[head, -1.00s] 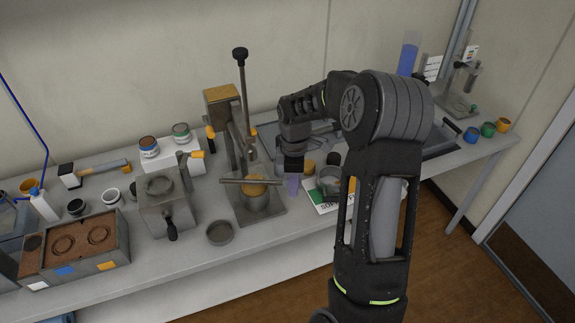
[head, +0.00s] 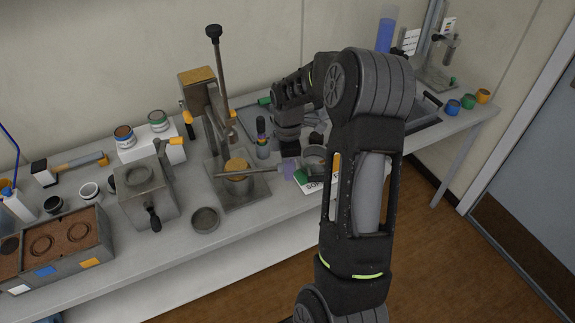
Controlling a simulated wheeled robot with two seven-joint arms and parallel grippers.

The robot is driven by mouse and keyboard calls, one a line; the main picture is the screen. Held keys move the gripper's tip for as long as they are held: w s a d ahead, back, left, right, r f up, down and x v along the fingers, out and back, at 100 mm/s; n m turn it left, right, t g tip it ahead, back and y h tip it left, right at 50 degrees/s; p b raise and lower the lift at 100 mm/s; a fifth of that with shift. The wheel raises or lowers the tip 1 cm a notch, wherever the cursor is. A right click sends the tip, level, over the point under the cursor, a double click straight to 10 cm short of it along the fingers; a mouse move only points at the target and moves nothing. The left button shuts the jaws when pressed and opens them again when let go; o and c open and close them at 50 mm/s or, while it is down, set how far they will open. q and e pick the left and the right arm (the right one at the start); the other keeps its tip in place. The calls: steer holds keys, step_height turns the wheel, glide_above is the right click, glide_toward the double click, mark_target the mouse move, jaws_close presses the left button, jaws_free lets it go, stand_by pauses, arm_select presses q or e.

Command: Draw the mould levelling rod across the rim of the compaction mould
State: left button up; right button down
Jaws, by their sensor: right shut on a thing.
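The compaction mould (head: 238,187) stands on the base plate of the stand in the middle of the bench. Orange-brown soil (head: 237,164) shows at its top. The levelling rod (head: 258,171), a grey bar, lies across the front part of the mould top, with soil visible behind it. Whether it touches the rim cannot be told. A purple piece (head: 290,171), which looks like its grip, is at its right end. My right gripper (head: 289,158) is shut at that end, right of the mould; its fingertips are partly hidden. My left gripper is out of view.
The compaction stand (head: 203,108) with its tall rod rises behind the mould. A shallow grey dish (head: 205,220) lies front left, and a grey metal device (head: 147,193) stands left. Bottles and a tray crowd the area behind my right arm. The front bench strip is fairly clear.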

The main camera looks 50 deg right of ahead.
steer(key=shift+f+b, duration=0.45)
steer(key=shift+f, duration=0.5)
steer(key=shift+w+d+f+b, duration=0.1)
steer(key=shift+w+f+b, duration=0.05)
steer(key=shift+f+b, duration=0.3)
steer(key=shift+w+d, duration=0.25)
steer(key=shift+w, duration=0.55)
steer(key=shift+w+d, duration=0.2)
steer(key=shift+w, duration=0.3)
steer(key=shift+w+d, duration=0.15)
steer(key=shift+w, duration=0.3)
